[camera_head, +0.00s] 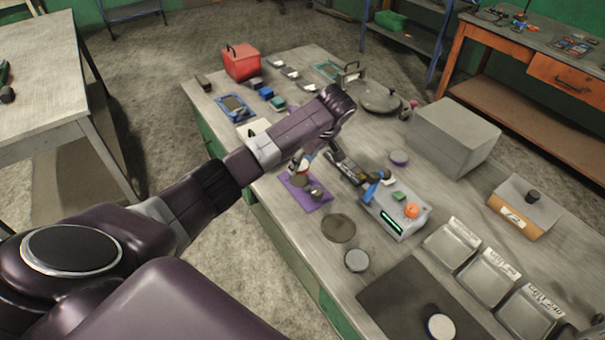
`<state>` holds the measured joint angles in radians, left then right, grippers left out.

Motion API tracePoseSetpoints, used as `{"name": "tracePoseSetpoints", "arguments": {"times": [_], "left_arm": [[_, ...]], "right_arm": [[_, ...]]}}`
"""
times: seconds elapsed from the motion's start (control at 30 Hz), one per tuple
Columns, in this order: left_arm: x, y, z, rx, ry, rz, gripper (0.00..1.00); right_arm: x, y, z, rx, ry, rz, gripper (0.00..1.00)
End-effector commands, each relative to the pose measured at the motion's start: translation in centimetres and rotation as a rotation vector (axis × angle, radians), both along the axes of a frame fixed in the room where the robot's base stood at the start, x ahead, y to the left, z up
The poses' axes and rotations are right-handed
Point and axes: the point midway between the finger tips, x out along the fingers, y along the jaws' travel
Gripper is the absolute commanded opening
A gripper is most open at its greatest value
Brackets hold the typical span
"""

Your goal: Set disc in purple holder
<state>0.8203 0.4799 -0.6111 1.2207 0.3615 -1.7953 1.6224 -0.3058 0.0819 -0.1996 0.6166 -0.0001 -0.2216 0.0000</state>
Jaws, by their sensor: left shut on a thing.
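The purple holder (322,204) is a flat purple plate near the table's left front edge. Small round grey pieces show on or just above it; one is a grey-brown disc (300,180) at its upper left. My left arm reaches in from the left, and its wrist bends down over the table beside the holder. My left gripper (303,165) is partly hidden by the wrist and appears low over the holder's upper edge. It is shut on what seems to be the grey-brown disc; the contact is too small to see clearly. My right gripper is not in view.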

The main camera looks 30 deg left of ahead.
Motion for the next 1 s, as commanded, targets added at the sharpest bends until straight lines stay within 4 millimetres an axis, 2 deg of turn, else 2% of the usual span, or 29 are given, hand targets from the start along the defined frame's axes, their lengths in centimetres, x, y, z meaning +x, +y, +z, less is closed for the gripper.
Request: {"name": "tracePoseSetpoints", "arguments": {"times": [0.03, 0.17, 0.43, 0.83, 0.87, 1.0], "left_arm": [[0.0, 0.0, -0.4, 0.001, 0.000, 0.000, 0.01], [0.0, 0.0, -1.3, 0.000, 0.000, 0.000, 0.01], [0.0, 0.0, -4.9, 0.001, -0.001, -0.001, 0.01], [0.1, -0.1, -5.6, 0.000, -0.002, -0.001, 0.01], [0.0, -0.1, -5.6, 0.000, -0.001, 0.000, 0.44], [0.0, 0.0, -5.6, 0.000, -0.001, 0.000, 0.59]], "right_arm": [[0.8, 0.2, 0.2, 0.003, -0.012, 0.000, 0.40], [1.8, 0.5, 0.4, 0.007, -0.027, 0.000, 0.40], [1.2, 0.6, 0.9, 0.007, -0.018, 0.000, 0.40], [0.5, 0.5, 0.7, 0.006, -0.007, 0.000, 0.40], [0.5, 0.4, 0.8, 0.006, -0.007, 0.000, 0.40], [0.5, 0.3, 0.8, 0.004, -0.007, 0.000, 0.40]]}}
